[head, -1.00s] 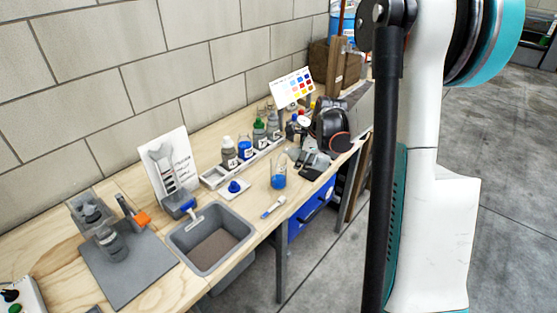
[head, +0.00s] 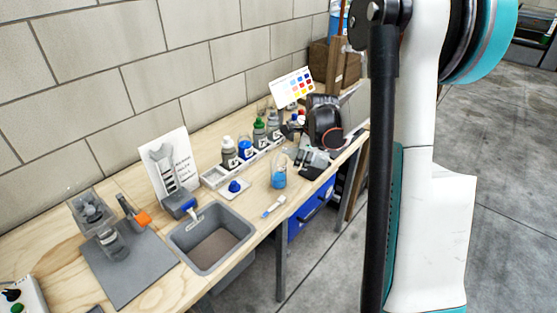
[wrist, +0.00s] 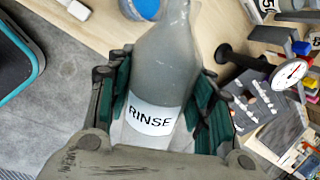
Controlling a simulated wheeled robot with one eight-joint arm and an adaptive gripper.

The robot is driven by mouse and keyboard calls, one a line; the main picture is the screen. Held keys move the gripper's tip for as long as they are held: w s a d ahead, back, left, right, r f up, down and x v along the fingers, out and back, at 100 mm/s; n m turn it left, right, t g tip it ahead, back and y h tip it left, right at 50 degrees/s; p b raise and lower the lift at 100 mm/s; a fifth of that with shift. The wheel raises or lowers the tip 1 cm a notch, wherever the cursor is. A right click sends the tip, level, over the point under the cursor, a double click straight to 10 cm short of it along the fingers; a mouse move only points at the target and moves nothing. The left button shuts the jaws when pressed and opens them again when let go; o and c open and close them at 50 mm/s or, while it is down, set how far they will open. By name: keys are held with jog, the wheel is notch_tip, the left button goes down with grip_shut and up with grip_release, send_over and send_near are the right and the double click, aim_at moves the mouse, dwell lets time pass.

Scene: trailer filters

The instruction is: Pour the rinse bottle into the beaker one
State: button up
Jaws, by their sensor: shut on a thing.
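My gripper (wrist: 160,95) is shut on a grey bottle (wrist: 165,65) with a white label reading RINSE, its sides between the green-padded fingers in the wrist view. The bottle's top end runs to the upper edge of that view; I cannot tell its tilt. A clear beaker with blue liquid (head: 278,179) stands on the wooden bench in the head view, and a blue-filled vessel (wrist: 137,8) shows partly at the top of the wrist view. No number is legible on the beaker. The gripper and rinse bottle are not visible in the head view.
A grey sink (head: 211,237) is set in the bench front. A rack with several bottles (head: 246,149) stands behind the beaker. A glass jar (head: 112,244) is on a grey mat (head: 130,278) at left. A brush (head: 274,206) lies before the beaker. A dial gauge (wrist: 290,72) is at right.

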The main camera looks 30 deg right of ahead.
jog(key=shift+a+r+g+h+p, duration=0.1)
jog(key=shift+r+g+h+p, duration=0.3)
jog(key=shift+r+g+h, duration=0.2)
dwell(2.2)
jog(key=shift+f+t+y+b, duration=0.4)
jog(key=shift+f+y+b, duration=0.1)
jog(key=shift+f, duration=0.2)
jog(key=shift+s+d+f+t+y+b, duration=0.25)
jog(key=shift+d+f+t+y+b, duration=0.2)
jog(key=shift+f+t+y+b, duration=0.2)
jog(key=shift+w+a+r, duration=0.1)
jog(key=shift+a+r, duration=0.1)
jog(key=shift+r, duration=0.15)
jog(key=shift+t+y, duration=0.25)
jog(key=shift+y, duration=0.1)
